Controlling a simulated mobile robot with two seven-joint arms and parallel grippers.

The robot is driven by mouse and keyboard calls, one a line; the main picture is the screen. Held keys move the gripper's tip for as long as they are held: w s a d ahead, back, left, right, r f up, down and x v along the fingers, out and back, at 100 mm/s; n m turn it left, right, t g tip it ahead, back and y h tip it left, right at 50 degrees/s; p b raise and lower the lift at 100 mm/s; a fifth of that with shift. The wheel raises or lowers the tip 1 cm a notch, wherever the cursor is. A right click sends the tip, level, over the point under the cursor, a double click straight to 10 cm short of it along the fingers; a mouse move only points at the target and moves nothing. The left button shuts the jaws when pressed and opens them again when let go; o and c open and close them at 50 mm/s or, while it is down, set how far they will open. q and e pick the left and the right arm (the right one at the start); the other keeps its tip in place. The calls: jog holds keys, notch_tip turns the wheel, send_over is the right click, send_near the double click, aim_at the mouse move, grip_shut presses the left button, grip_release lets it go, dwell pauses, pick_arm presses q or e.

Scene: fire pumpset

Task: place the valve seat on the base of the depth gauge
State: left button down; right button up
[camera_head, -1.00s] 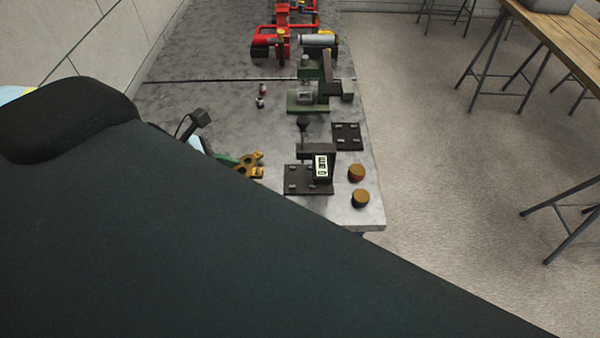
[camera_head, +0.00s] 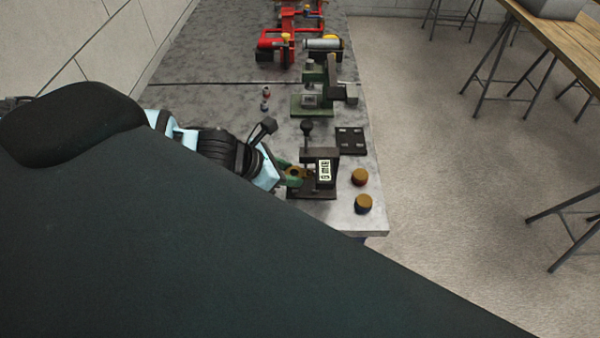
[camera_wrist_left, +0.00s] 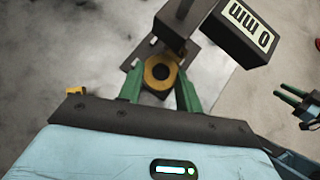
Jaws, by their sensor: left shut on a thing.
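My left gripper (camera_wrist_left: 160,90) has green fingers shut on the valve seat (camera_wrist_left: 160,60), a brass ring with a dark central hole. In the head view the left gripper (camera_head: 290,172) is at the left side of the depth gauge (camera_head: 320,157), a dark stand with a digital display. The wrist view shows the valve seat over or at the near edge of the gauge's dark base (camera_wrist_left: 138,52); contact cannot be told. The gauge head (camera_wrist_left: 245,30) is up and right of the ring. My right gripper (camera_wrist_left: 287,93) shows at the right edge of the wrist view, green fingers apart and empty.
Two brass-topped round parts (camera_head: 361,190) stand right of the gauge near the bench edge. A dark plate (camera_head: 350,141) lies behind them. A green fixture (camera_head: 315,98) and a red pump assembly (camera_head: 290,42) stand farther back. A small yellow part (camera_wrist_left: 75,91) shows left in the wrist view.

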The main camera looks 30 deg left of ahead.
aim_at(298, 174)
pick_arm(q)
jog(key=shift+w+d+f, duration=0.35)
jog(key=shift+w, duration=0.2)
jog(key=shift+w+d+f, duration=0.3)
jog(key=shift+w+d, duration=0.05)
jog(key=shift+w, duration=0.15)
jog(key=shift+w+d+f, duration=0.15)
jog(key=shift+w+f, duration=0.2)
jog(key=shift+f, duration=0.05)
jog(key=shift+f, duration=0.2)
jog(key=c, duration=0.9)
grip_release()
jog(key=shift+s, duration=0.1)
jog(key=shift+c, duration=0.2)
jog(key=shift+r, duration=0.15)
jog(key=v, duration=1.2)
